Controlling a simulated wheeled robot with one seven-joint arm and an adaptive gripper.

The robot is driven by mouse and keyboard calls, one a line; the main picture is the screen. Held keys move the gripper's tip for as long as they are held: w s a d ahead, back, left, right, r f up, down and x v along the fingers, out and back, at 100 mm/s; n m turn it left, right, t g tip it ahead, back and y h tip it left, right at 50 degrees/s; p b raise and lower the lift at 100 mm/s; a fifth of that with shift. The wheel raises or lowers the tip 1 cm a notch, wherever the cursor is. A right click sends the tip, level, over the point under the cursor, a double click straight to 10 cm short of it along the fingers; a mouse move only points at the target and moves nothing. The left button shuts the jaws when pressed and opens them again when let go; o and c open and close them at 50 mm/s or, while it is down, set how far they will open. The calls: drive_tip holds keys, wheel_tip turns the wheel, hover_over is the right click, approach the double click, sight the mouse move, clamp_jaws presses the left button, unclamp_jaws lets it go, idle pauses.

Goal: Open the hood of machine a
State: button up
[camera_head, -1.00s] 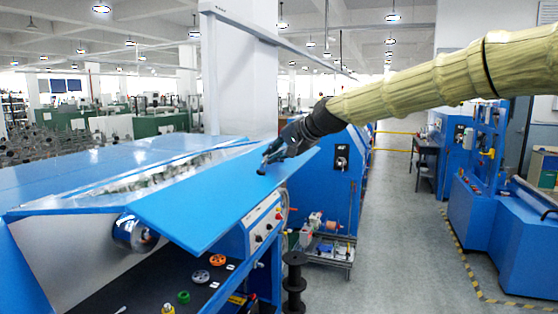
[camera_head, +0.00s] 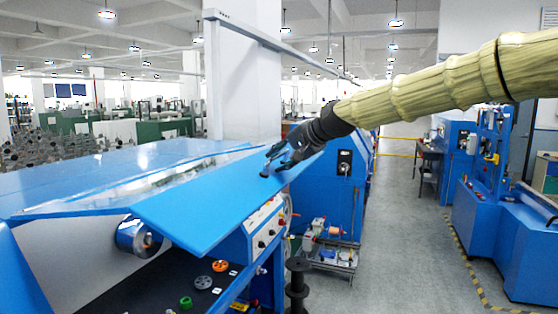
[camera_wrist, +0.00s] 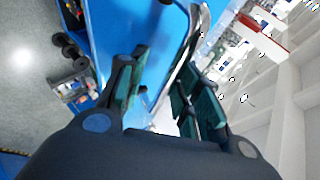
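The hood of the blue machine (camera_head: 215,212) is a flat blue panel, raised and tilted over the machine's dark work shelf at the left of the head view. It fills the upper middle of the wrist view as a blue surface (camera_wrist: 140,25). My gripper (camera_head: 272,168) is at the panel's far right part, with a dark fingertip at or just over its top surface; contact cannot be told. In the wrist view my gripper (camera_wrist: 160,95) has its two dark green fingers apart, with a gap between them and a shiny metal strip beyond.
Under the panel are a metal roller (camera_head: 138,236), an orange wheel (camera_head: 203,282) and a control panel (camera_head: 266,226). A black spool stack (camera_head: 297,285) and a small cart (camera_head: 332,257) stand at the right. A grey aisle (camera_head: 400,240) is clear; another blue machine (camera_head: 508,225) stands beyond it.

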drive_tip(key=v, duration=1.1)
